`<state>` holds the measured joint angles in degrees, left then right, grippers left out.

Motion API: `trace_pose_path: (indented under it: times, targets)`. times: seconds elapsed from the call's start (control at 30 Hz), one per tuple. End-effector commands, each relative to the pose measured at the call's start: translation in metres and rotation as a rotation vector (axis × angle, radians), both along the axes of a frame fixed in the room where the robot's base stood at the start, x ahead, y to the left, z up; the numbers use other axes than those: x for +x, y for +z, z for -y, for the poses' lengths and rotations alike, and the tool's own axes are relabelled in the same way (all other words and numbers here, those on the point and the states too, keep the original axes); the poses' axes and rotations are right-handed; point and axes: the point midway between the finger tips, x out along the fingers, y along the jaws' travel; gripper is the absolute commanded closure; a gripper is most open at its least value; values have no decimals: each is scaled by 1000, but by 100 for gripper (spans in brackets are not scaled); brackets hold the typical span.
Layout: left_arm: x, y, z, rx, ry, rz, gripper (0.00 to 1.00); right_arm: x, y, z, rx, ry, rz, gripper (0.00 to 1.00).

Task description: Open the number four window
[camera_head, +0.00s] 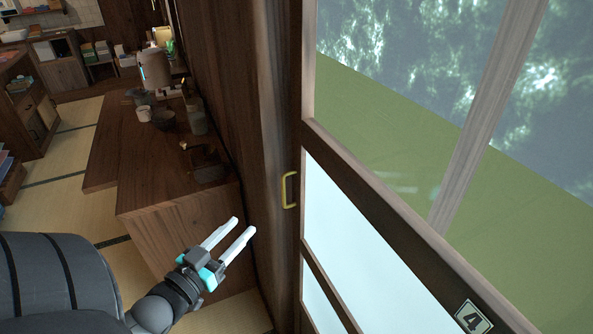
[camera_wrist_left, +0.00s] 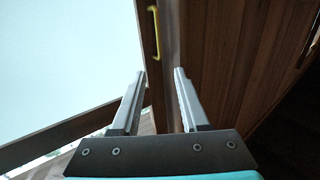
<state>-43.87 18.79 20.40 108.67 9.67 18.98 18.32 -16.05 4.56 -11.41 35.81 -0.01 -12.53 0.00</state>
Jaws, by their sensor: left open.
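The number four window (camera_head: 378,243) fills the right of the head view, a wooden sliding frame with clear glass above and pale panels below. A plate marked 4 (camera_head: 473,317) is on its lower rail. A yellow handle (camera_head: 289,190) stands upright on the wood at the frame's left edge; it also shows in the left wrist view (camera_wrist_left: 154,33), ahead of the fingertips. My left gripper (camera_head: 244,226) is open and empty, to the left of and below the handle in the head view, apart from it. My right gripper is not in view.
A wooden counter (camera_head: 150,203) with a large canister (camera_head: 154,69), cups and jars stands left of the window, behind my left gripper. Shelves (camera_head: 25,105) stand at the far left. Tatami floor (camera_head: 75,150) lies open between them.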

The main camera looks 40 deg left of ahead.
Motion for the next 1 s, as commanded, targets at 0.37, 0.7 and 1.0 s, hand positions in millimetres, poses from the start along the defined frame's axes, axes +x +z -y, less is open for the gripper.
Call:
trace_pose_path:
  times: [0.37,0.7,1.0]
  targets:
    - [35,7,-3,3,-5,17,55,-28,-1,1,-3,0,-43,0]
    - [89,7,-9,4,-5,16,55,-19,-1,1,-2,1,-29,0]
    - [132,6,-14,4,-5,14,55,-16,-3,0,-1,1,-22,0]
